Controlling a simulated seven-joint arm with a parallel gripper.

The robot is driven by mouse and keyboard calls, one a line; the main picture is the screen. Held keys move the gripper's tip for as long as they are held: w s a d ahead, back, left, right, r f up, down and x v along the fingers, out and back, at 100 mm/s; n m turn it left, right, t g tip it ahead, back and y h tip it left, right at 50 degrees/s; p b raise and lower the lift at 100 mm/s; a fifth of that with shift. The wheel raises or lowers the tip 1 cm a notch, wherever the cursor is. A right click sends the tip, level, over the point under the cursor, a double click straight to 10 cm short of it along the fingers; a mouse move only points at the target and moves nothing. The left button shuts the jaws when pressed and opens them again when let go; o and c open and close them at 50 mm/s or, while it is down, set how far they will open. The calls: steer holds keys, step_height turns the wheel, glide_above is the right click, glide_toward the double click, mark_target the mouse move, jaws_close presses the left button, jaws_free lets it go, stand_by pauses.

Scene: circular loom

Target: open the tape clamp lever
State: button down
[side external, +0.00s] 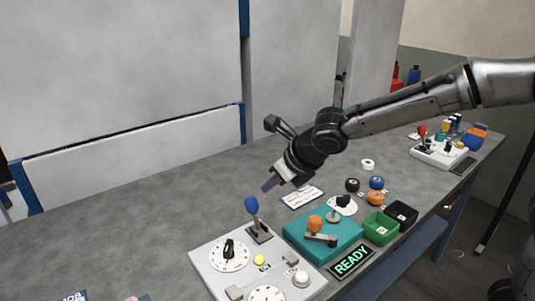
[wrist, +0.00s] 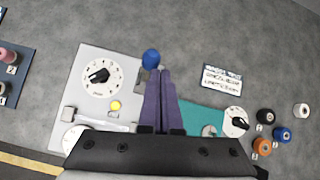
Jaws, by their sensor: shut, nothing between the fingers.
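My gripper (side external: 271,184) is shut and empty, in the air above the bench. A blue-knobbed upright lever (side external: 252,206) stands on a light grey panel (side external: 203,259), below and left of the gripper. In the wrist view the shut purple fingers (wrist: 160,72) point toward its blue knob (wrist: 151,58), which shows just beyond the tips. A teal block (side external: 345,242) right of the panel carries an orange ball (side external: 314,223) and a small metal bar (side external: 320,239). The fingers hide part of the block in the wrist view. No label shows which part is the tape clamp lever.
The panel has dials (side external: 230,255), a yellow button (side external: 259,260) and a white knob (side external: 301,278). A READY display (side external: 351,262), green bin (side external: 381,227), black bin (side external: 402,213) and several spools (side external: 376,183) lie to the right. The bench left of the panel is mostly clear.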

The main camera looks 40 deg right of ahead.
step_height(320, 180, up, 7)
steer(key=w, duration=0.1)
steer(key=shift+w+d, duration=0.15)
steer(key=shift+w, duration=0.1)
steer(key=s+d+r+m+t, duration=0.1)
steer(key=s+d+r+m, duration=0.1)
steer(key=s+d+r, duration=0.3)
steer(key=s+d+r+m+h, duration=0.1)
steer(key=s+d+m, duration=0.6)
steer(key=s+m, duration=0.15)
steer(key=s+f+m+g, duration=0.1)
steer(key=s+f+m, duration=0.3)
steer(key=m, duration=0.5)
steer(key=s+d+f+m+g, duration=0.1)
steer(key=s+f+m, duration=0.3)
steer(key=s+m, duration=0.4)
steer(key=s+f+m+g, duration=0.1)
steer(key=s+f+m, duration=0.2)
steer(key=s+m, duration=0.3)
steer(key=m, duration=0.5)
steer(key=shift+d+f, duration=0.2)
steer(key=shift+f, duration=0.2)
